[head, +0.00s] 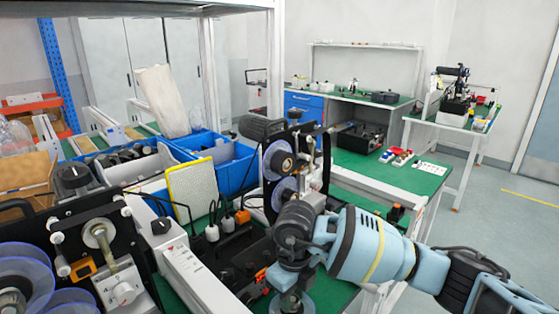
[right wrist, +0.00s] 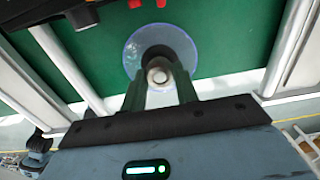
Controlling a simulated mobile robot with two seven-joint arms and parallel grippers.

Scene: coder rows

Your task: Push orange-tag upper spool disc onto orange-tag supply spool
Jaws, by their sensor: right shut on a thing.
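My right gripper (head: 289,287) points down near the bottom middle of the head view. Its fingers (right wrist: 160,82) are shut on the dark hub of a translucent bluish spool disc (right wrist: 134,50), above a green surface in the right wrist view. That disc (head: 290,306) also shows below the gripper, cut by the bottom edge. Behind my arm stands a black coder machine with an upper disc (head: 277,157) and a lower disc (head: 284,188), the lower one partly covered. I cannot tell which spool carries the orange tag. My left gripper is not in view.
Another black coder (head: 110,235) with large translucent discs (head: 22,272) stands at the left front. Blue bins (head: 225,160) and a yellow-edged panel (head: 190,188) stand behind. Black plugs and an orange part (head: 242,217) lie near my arm. A green bench (head: 415,178) is farther right.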

